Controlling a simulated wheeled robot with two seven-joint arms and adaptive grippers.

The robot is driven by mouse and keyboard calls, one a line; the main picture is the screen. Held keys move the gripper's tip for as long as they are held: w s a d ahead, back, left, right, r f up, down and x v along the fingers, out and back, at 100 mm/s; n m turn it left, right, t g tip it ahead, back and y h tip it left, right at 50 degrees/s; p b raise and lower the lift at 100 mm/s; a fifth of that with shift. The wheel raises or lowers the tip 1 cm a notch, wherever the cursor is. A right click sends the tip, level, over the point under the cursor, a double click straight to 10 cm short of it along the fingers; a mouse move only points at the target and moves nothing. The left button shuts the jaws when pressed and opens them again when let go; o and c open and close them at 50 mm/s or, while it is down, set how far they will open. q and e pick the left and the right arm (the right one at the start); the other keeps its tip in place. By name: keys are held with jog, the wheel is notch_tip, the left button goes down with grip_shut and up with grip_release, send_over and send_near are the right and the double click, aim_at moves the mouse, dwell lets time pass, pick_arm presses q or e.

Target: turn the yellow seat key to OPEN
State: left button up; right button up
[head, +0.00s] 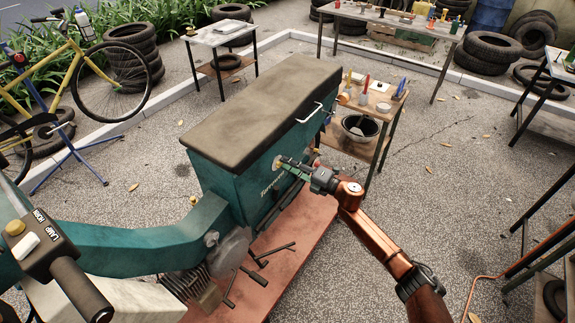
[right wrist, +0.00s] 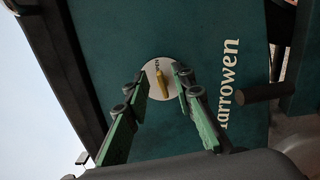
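The yellow seat key (right wrist: 162,86) sits on a pale round plate (right wrist: 151,79) on the teal side panel of the scooter. In the right wrist view it lies nearly along the picture's vertical, slightly tilted. Small dark lettering above it is too small to read surely. In the head view the key (head: 277,162) shows at the panel under the dark seat (head: 265,100), which lies flat. My right gripper (head: 285,166) is at the panel with fingers apart, one on each side of the key; gaps show in the right wrist view (right wrist: 160,76). My left gripper is not in view.
The scooter stands on a reddish platform (head: 305,235). A handlebar with a lamp and horn switch (head: 42,245) is at the lower left. A wooden side table (head: 375,100) with tools stands behind my right gripper. Open paving (head: 440,180) lies to the right.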

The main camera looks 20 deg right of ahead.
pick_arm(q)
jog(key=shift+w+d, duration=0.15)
pick_arm(e)
jog(key=v, duration=1.1)
jog(key=shift+s+d, duration=0.2)
jog(key=shift+f, duration=0.1)
